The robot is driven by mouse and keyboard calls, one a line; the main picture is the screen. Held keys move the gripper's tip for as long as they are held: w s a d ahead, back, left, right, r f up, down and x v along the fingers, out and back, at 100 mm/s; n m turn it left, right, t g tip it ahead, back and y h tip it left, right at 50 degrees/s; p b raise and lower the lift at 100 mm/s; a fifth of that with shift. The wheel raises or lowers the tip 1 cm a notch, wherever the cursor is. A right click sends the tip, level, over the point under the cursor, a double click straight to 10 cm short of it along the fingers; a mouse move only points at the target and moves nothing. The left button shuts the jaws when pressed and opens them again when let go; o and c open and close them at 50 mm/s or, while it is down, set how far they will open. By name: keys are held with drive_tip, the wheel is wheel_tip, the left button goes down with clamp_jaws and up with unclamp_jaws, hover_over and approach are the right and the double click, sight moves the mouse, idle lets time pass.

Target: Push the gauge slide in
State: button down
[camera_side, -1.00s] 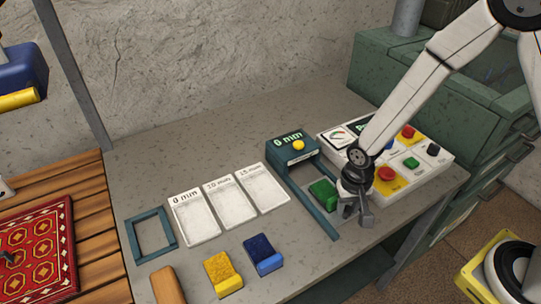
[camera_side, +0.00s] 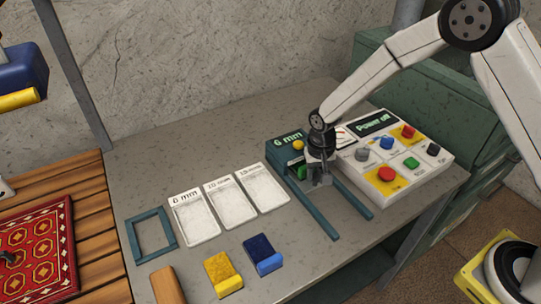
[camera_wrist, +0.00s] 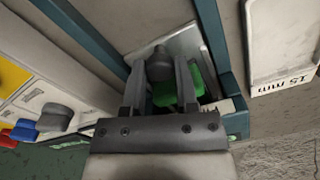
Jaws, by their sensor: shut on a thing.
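The slide between the rails has a green block (camera_side: 299,171), now at the housing's mouth. In the wrist view, the slide's pale plate (camera_wrist: 190,38), grey knob (camera_wrist: 159,66) and green block (camera_wrist: 165,94) show. My gripper (camera_side: 318,182) is at the slide, between the rails, with its fingers closed around the grey knob (camera_wrist: 160,62). My wrist partly hides the slide in the side view.
A control panel (camera_side: 430,150) reading "Power off" stands right of the gauge. Several labelled white cards (camera_side: 263,190) and a teal frame (camera_side: 136,223) lie left. The front ends of the rails are clear.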

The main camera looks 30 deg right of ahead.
drive_tip(key=shift+w+r, duration=0.1)
drive_tip(key=shift+w, duration=0.85)
drive_tip(key=shift+c, duration=1.8)
unclamp_jaws()
drive_tip(key=shift+r, duration=0.1)
wheel_tip(320, 180, up, 8)
drive_tip(key=shift+f, duration=0.25)
drive_tip(key=s+d+r+n+t, duration=0.1)
drive_tip(key=s+d, duration=0.3)
drive_tip(key=s, duration=0.5)
drive_tip(key=s+d+r+n+t, duration=0.1)
drive_tip(key=s+d+r+n, duration=0.2)
drive_tip(key=s, duration=0.6)
drive_tip(key=shift+s+d+n+t, duration=0.3)
drive_tip(key=shift+s+d, duration=0.05)
drive_tip(key=shift+d, duration=0.15)
